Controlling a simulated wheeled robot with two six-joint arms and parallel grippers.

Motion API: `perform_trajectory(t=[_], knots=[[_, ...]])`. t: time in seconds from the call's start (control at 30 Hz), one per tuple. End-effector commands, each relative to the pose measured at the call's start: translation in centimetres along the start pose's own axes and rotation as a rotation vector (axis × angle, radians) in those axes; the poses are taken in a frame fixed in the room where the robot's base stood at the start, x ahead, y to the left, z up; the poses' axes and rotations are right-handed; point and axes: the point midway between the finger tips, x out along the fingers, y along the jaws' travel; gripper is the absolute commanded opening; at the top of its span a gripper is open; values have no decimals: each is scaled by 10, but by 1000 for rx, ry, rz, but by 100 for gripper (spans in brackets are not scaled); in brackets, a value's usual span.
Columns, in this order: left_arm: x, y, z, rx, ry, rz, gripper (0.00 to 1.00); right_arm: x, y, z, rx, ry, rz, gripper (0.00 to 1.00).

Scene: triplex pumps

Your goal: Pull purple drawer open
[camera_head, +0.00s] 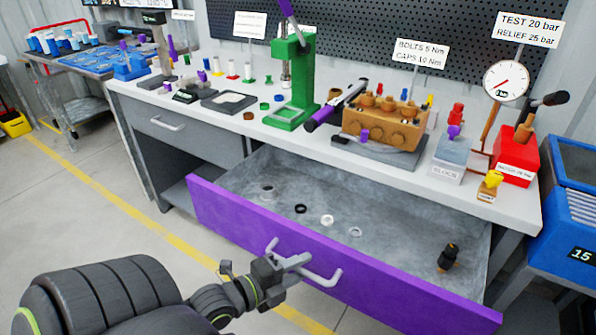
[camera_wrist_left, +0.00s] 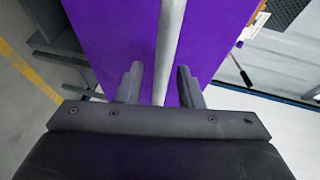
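The purple drawer (camera_head: 395,283) stands well out from the workbench, with its grey inside showing in the head view. Its pale bar handle (camera_head: 326,279) is on the purple front. My left gripper (camera_head: 279,256) is at the left part of the handle. In the left wrist view, the handle (camera_wrist_left: 171,45) runs between the two fingers of my left gripper (camera_wrist_left: 160,70) in front of the purple face (camera_wrist_left: 105,35). The fingers are apart, with gaps beside the bar. My right gripper is not in view.
Several small rings, including a white one (camera_head: 327,220), and a black and brown part (camera_head: 449,256) lie in the drawer. A closed grey drawer (camera_head: 185,135) is at left. A blue bin (camera_head: 573,205) stands close to the right.

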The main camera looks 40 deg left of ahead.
Motion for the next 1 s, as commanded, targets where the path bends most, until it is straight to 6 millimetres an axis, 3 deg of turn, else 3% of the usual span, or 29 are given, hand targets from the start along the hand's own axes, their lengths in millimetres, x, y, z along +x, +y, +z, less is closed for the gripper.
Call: perform_trajectory(t=[0.47, 1.0], knots=[[-8, 0, 0, 2, -1, 0, 34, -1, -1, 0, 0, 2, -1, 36], [-102, -2, 0, 0, -1, 6, 34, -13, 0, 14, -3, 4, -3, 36]])
